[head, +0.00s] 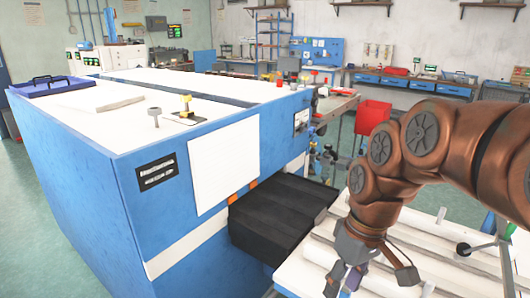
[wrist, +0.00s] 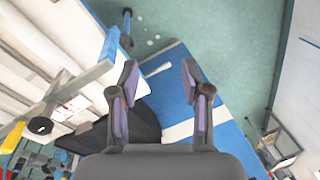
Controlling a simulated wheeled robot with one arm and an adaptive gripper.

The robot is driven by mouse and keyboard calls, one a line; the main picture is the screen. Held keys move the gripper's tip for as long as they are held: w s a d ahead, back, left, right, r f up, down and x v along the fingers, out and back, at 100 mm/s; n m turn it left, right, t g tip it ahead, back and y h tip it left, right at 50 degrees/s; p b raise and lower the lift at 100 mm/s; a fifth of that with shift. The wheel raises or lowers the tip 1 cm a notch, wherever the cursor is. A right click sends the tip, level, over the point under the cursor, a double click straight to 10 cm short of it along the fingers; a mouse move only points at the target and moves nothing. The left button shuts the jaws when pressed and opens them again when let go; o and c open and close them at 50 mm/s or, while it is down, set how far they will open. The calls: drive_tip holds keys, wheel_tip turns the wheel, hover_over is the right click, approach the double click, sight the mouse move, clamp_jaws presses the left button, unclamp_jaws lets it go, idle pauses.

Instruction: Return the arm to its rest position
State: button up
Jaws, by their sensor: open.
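My arm, copper-brown, reaches in from the right of the head view and bends down. My gripper (head: 368,279) hangs at its end, low in the picture, over or just in front of the white-topped table (head: 305,277). In the wrist view my gripper (wrist: 159,78) has its two purple-padded fingers spread apart, with nothing between them. Beyond the fingers show the blue cabinet side with a white stripe (wrist: 195,128) and green floor. I cannot tell the exact height of the fingers above the table.
A large blue cabinet (head: 95,185) with a white top fills the left. A black ribbed tray (head: 280,215) juts from it toward the table. White rolls (head: 330,255) lie on the table. A red bin (head: 372,116) stands behind my arm. Green floor (head: 30,230) is open at far left.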

drive_tip(key=s+f+m+g+h, duration=0.1)
drive_tip(key=s+f+m, duration=0.4)
drive_tip(key=s, duration=1)
wheel_tip(320, 180, down, 3)
drive_tip(key=shift+d+f+h, duration=0.1)
drive_tip(key=shift+d+h, duration=0.2)
drive_tip(key=shift+d, duration=0.15)
idle(0.7)
